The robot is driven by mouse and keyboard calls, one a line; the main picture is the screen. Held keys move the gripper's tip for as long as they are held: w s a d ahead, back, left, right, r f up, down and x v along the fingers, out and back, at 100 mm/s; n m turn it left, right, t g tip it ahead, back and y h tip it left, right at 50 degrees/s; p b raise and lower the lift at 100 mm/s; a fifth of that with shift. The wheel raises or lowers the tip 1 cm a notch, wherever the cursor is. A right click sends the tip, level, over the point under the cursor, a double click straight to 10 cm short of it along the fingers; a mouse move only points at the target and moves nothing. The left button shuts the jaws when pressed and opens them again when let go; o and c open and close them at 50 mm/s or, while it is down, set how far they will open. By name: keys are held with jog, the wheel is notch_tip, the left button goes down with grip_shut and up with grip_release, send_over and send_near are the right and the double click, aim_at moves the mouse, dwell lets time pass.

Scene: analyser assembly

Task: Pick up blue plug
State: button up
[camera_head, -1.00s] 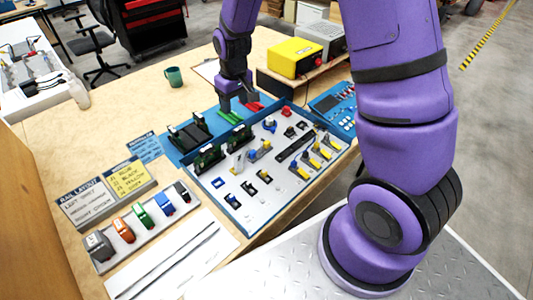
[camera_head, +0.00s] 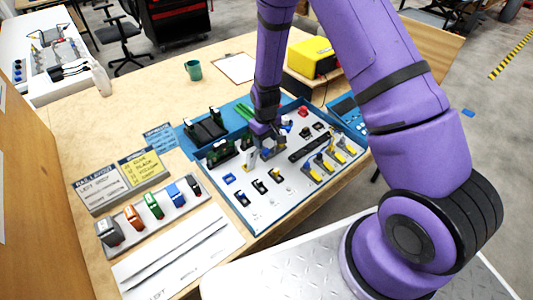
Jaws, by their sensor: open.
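My gripper (camera_head: 267,152) is open and points down over the middle of the white board (camera_head: 245,206) in its blue-edged tray. The blue plug is not clearly visible now. A small blue-topped piece seen earlier at this part of the board is covered by my gripper, so I cannot tell whether the fingers surround it or stand beside it. A grey upright piece (camera_head: 248,158) stands just left of the fingers.
Yellow-and-grey pieces (camera_head: 325,163) and a dark bar (camera_head: 307,148) lie to the right on the board. A blue frame piece (camera_head: 229,179) lies to the left.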

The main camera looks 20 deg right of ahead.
aim_at(265, 149)
jog(key=shift+a+f, duration=0.1)
jog(key=shift+f, duration=2.55)
grip_shut()
